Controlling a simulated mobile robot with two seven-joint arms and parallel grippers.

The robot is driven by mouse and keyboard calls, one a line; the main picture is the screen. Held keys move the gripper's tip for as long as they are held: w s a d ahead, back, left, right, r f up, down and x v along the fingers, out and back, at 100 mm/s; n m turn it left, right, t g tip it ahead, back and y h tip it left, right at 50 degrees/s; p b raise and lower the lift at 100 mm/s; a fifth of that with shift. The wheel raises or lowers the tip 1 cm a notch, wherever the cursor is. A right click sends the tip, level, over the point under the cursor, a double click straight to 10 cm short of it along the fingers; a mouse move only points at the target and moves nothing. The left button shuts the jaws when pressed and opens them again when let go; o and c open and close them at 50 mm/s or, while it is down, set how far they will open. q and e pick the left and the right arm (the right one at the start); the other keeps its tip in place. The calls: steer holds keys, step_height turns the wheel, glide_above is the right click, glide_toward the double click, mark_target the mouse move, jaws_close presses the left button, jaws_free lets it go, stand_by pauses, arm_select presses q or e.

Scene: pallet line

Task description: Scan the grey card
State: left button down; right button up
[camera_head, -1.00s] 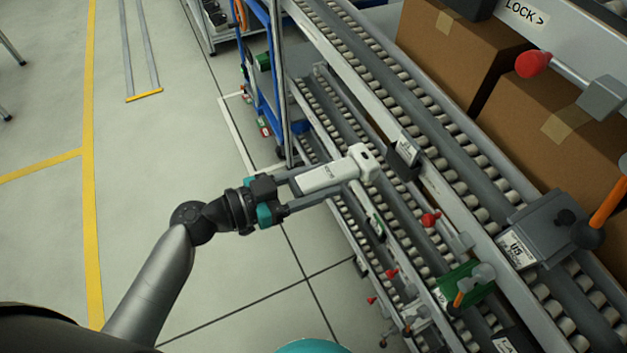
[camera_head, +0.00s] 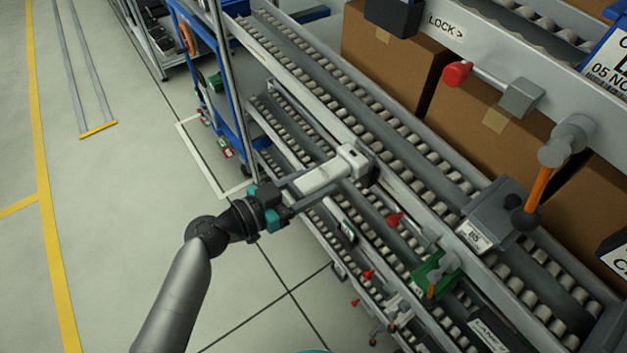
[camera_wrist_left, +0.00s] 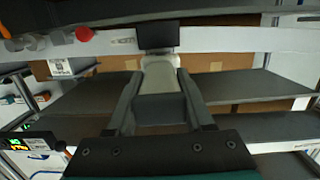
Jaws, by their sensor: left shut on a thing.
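A white hand scanner (camera_head: 322,177) is held in my left gripper (camera_head: 314,184), whose two fingers are shut on its sides. The scanner's head points right, toward the roller rack. A small dark grey card (camera_head: 371,172) stands on the rack's rail, just beyond the scanner head and partly hidden by it. In the left wrist view the grey card (camera_wrist_left: 158,35) is a dark square straight ahead of the scanner (camera_wrist_left: 160,75). I cannot tell whether the two touch. My right gripper is out of view.
Roller lanes (camera_head: 300,72) slope across the rack, with brown cartons (camera_head: 395,60) behind. A red knob (camera_head: 457,74), an orange-handled lever (camera_head: 537,188), a dark labelled box (camera_head: 490,220) and a green block (camera_head: 432,272) stick out to the right. Open floor (camera_head: 120,220) lies left.

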mark_target(294, 196)
arm_select(q)
steer(key=shift+w+d, duration=0.4)
steer(key=shift+d, duration=0.1)
stand_by(0.5)
steer(key=shift+b, duration=0.6)
stand_by(1.4)
stand_by(0.4)
steer(key=shift+f+b+v, duration=0.15)
steer(key=shift+b+v, duration=0.3)
steer(key=shift+v, duration=0.65)
steer(key=shift+f+b+v, duration=0.2)
steer(key=shift+b+v, duration=0.25)
steer(key=shift+v, duration=0.7)
steer(key=shift+f+b+v, duration=0.15)
steer(key=shift+b+v, duration=0.3)
steer(key=shift+v, duration=0.65)
steer(key=shift+s+a+r, duration=0.1)
steer(key=shift+s+a, duration=0.25)
steer(key=shift+a, duration=0.1)
steer(key=shift+a+r, duration=0.1)
